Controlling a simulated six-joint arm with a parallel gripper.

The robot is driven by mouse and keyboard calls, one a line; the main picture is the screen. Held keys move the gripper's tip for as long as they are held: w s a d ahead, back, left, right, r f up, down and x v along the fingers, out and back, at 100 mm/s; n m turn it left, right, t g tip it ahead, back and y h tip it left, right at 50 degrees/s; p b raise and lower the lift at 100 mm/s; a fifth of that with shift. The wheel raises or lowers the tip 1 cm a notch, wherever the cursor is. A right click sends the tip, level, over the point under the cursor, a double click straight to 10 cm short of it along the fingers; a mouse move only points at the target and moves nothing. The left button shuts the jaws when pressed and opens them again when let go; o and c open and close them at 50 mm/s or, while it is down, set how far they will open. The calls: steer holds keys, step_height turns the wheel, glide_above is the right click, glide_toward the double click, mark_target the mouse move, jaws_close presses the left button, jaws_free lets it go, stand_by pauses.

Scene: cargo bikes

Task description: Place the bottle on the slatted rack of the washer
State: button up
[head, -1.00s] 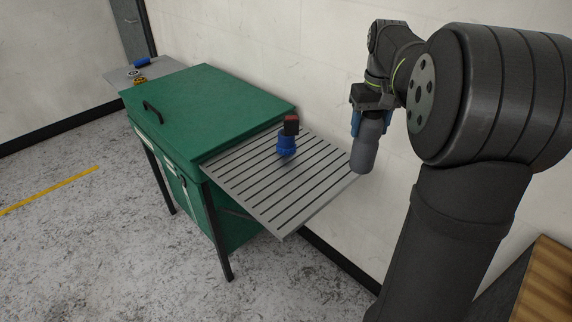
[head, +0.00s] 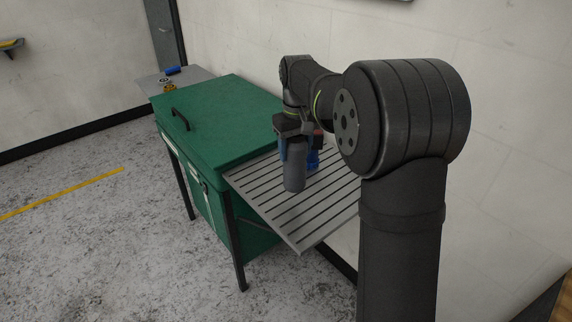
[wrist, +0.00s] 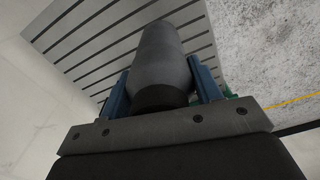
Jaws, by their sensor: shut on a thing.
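The grey bottle (head: 294,174) hangs upright in my gripper (head: 297,148), over the slatted rack (head: 308,236) of the green washer (head: 232,122). In the wrist view the bottle (wrist: 160,62) sits between the two blue fingers of my gripper (wrist: 163,84), which are shut on it. The slatted rack (wrist: 88,30) lies beyond the bottle there. I cannot tell how large the gap between the bottle's base and the slats is.
A blue object (head: 314,158) with a red-and-black top stands on the rack, partly hidden behind my gripper and the bottle. The rack's front part is clear. A grey side shelf (head: 190,78) with small items is beyond the washer. The wall runs behind.

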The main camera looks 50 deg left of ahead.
mark_target(284, 164)
steer(key=shift+s+a+f, duration=0.3)
steer(key=shift+a+f, duration=0.15)
steer(key=shift+f, duration=0.55)
steer(key=shift+s+a+f, duration=0.25)
steer(key=shift+a+f, duration=0.25)
steer(key=shift+f, duration=0.5)
steer(key=shift+s+a+f, duration=0.3)
steer(key=shift+a+f, duration=0.15)
steer(key=shift+f, duration=0.55)
steer(key=o, duration=1.3)
steer(key=shift+f, duration=0.15)
steer(key=shift+c, duration=0.2)
step_height(284, 164, up, 12)
steer(key=shift+r, duration=0.2)
